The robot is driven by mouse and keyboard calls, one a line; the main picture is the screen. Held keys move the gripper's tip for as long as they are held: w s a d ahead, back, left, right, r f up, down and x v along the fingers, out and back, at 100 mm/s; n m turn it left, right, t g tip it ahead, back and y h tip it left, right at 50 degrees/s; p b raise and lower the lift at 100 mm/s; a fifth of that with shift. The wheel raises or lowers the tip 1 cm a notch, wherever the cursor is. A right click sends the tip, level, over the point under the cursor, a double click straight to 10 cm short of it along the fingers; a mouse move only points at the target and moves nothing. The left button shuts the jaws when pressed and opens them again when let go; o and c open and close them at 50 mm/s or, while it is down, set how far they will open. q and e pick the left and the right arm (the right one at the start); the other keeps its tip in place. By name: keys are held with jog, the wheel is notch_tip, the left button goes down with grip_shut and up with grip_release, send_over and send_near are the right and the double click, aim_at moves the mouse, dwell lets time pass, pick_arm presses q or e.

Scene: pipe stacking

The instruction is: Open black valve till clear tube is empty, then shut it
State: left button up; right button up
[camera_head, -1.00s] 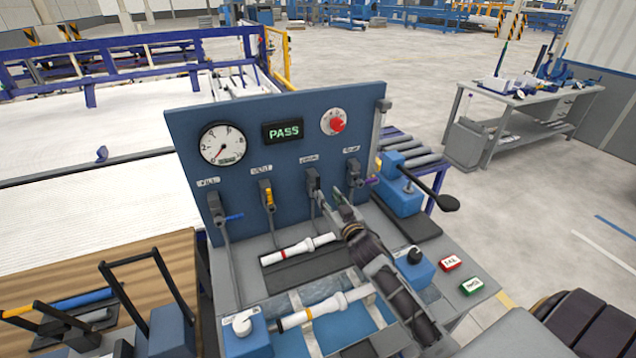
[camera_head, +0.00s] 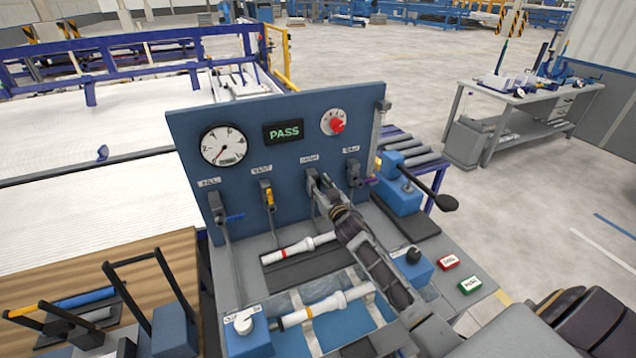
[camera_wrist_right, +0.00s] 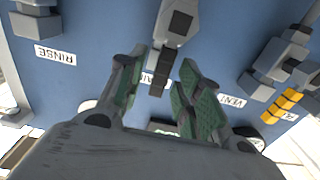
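The black valve (camera_wrist_right: 178,22) is on the blue panel, third from the left in the head view. In the right wrist view its black handle (camera_wrist_right: 158,78) hangs between my right fingertips. My right gripper (camera_wrist_right: 160,62) is open, one green-padded finger on each side of the handle, with gaps visible. In the head view my right gripper (camera_head: 323,187) covers most of that valve. A clear tube (camera_head: 377,130) stands upright at the panel's right edge; its liquid level is too small to tell. My left gripper is not in view.
The yellow-handled vent valve (camera_head: 268,195) and blue-handled fill valve (camera_head: 222,212) are left of the black valve; a purple-handled valve (camera_head: 358,180) is close on its right. White pipe fittings (camera_head: 298,247) lie below. A blue clamp with a black lever (camera_head: 405,185) stands at right.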

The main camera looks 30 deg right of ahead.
jog(key=shift+w, duration=0.75)
jog(key=shift+c, duration=0.3)
grip_shut()
